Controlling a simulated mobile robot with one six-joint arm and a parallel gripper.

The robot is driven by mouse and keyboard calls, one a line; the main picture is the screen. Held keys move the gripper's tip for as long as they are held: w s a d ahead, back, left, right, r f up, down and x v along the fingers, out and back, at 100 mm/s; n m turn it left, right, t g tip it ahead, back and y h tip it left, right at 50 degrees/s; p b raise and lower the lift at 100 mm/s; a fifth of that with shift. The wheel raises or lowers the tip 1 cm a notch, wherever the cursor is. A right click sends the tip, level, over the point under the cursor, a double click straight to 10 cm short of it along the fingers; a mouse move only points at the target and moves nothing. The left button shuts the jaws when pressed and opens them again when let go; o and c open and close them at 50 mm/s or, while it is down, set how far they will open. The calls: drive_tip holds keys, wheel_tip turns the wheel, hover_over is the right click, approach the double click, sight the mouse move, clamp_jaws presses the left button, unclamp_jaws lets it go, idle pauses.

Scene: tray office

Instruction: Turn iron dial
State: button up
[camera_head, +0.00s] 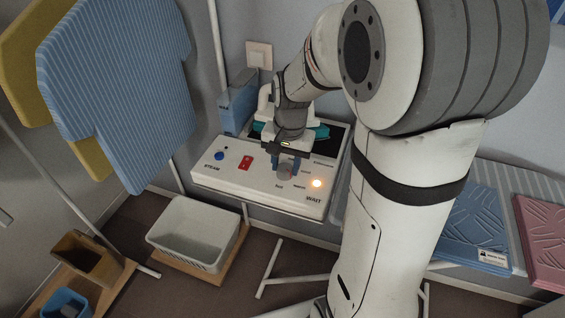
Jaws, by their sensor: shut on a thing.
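The white control panel (260,185) stands in the middle of the head view, with a "STEAM" label at its left and "WAIT" at its right. The grey dial (285,171) is on the panel, right of the red switch (245,162). My gripper (285,160) points down over the dial, its fingers shut on it. The fingers and wrist hide much of the dial, so its pointer cannot be made out. A blue button (219,156) sits at the panel's left.
A blue striped shirt (118,85) hangs at the left. A white basket (193,233) stands below the panel. A teal-and-white iron (266,118) is partly hidden behind my wrist. My arm covers the centre right.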

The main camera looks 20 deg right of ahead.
sight(287, 169)
drive_tip(key=shift+s+f, duration=0.15)
drive_tip(key=o, duration=1)
drive_tip(key=shift+a, duration=0.1)
drive_tip(key=shift+r, duration=0.2)
drive_tip(key=shift+r, duration=0.35)
drive_tip(key=r, duration=0.7)
drive_tip(key=shift+d, duration=0.25)
drive_tip(key=shift+s, duration=0.1)
